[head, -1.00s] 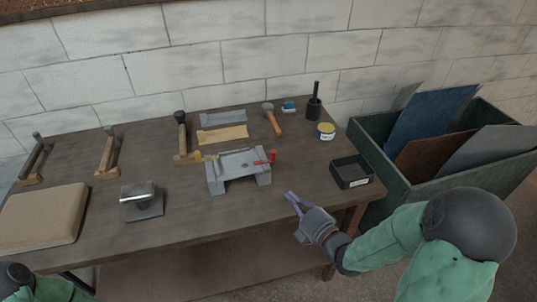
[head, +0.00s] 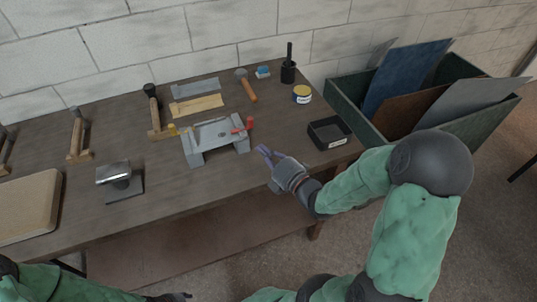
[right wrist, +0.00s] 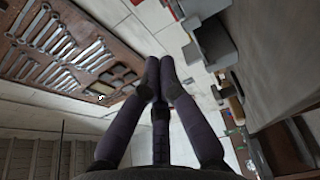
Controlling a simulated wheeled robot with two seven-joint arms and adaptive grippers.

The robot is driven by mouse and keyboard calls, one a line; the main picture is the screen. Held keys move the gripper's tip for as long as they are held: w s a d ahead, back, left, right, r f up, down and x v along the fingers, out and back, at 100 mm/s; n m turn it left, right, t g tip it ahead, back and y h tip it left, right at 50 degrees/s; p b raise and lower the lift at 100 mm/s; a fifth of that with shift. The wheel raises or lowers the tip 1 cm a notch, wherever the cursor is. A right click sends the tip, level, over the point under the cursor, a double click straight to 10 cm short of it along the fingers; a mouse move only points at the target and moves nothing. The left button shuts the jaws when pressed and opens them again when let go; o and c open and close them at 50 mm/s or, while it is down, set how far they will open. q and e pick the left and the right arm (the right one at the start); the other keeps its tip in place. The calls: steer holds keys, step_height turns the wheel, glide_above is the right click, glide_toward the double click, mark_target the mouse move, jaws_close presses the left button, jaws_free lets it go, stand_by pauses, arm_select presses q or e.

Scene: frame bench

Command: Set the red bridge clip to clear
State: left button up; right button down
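The red bridge clip (head: 241,129) sits at the right end of the grey metal bridge (head: 214,133) on the bench. It shows as a red bar with an upright red end; its exact setting is too small to read. A bit of red also shows at the top of the right wrist view, by a grey block. My right gripper (head: 262,150) is in front of and to the right of the bridge, apart from the clip. Its purple fingertips come together in the right wrist view (right wrist: 160,68), with nothing between them. Of my left arm, only a sleeve and a dark end show at the bottom edge.
A yellow clip (head: 173,130) is at the bridge's left end. A black tray (head: 329,134) stands right of my right gripper. A hammer (head: 246,86), a yellow-lidded tin (head: 302,94) and a metal block (head: 114,173) are on the bench (head: 160,190). A green crate (head: 345,96) stands at right.

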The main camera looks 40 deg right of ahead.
arm_select(q)
steer(key=shift+f+b, duration=0.65)
steer(key=shift+f, duration=0.05)
arm_select(e)
steer(key=w+d, duration=0.2)
steer(key=w, duration=0.7)
steer(key=shift+w, duration=0.15)
arm_select(q)
steer(key=shift+s+f, duration=0.1)
arm_select(e)
steer(key=shift+w, duration=0.1)
